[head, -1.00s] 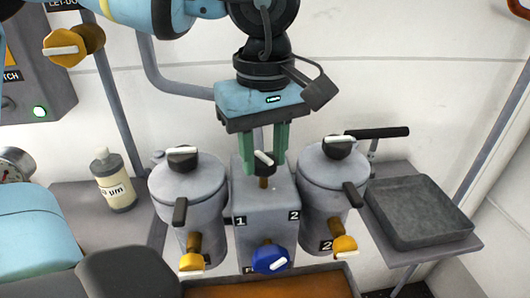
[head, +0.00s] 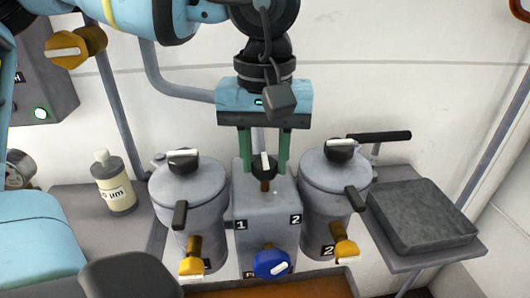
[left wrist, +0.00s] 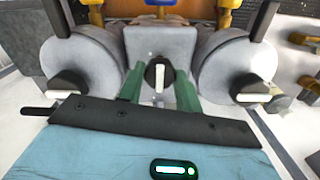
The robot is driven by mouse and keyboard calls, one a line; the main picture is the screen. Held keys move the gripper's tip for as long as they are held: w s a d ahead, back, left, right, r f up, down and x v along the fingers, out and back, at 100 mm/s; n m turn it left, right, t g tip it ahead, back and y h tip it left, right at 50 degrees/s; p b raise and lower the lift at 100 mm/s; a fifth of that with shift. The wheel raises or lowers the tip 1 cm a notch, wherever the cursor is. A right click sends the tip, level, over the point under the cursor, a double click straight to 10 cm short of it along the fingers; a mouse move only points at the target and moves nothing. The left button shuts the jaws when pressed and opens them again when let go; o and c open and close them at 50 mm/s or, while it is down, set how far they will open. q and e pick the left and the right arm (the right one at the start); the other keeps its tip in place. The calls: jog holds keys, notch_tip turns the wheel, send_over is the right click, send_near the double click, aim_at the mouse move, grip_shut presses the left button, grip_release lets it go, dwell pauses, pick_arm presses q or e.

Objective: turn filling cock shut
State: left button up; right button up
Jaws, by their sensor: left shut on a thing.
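A black knob (head: 259,173) with a white bar sits on a short brass stem on top of the grey centre block (head: 266,212), between the labels 1 and 2. My left gripper (head: 264,166) points down with its green fingers either side of this knob, shut on it. The white bar now stands nearly upright in the head view. In the left wrist view the knob (left wrist: 159,73) lies between the green fingers (left wrist: 160,88), its white bar in line with the fingers. I cannot read which knob is named the filling cock. My right gripper is not in view.
Two grey lidded pots flank the block, left (head: 190,205) and right (head: 326,193), each with a black lid knob and yellow cock. A blue knob (head: 271,263) is on the block's front. A bottle (head: 114,185) stands left. A dark tray (head: 420,215) lies right.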

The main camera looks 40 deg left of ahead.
aim_at(265, 161)
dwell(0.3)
pick_arm(q)
jog(key=o, duration=1)
jog(key=shift+r, duration=0.1)
notch_tip(265, 161, up, 8)
jog(key=shift+f+p, duration=0.15)
jog(key=shift+p, duration=0.2)
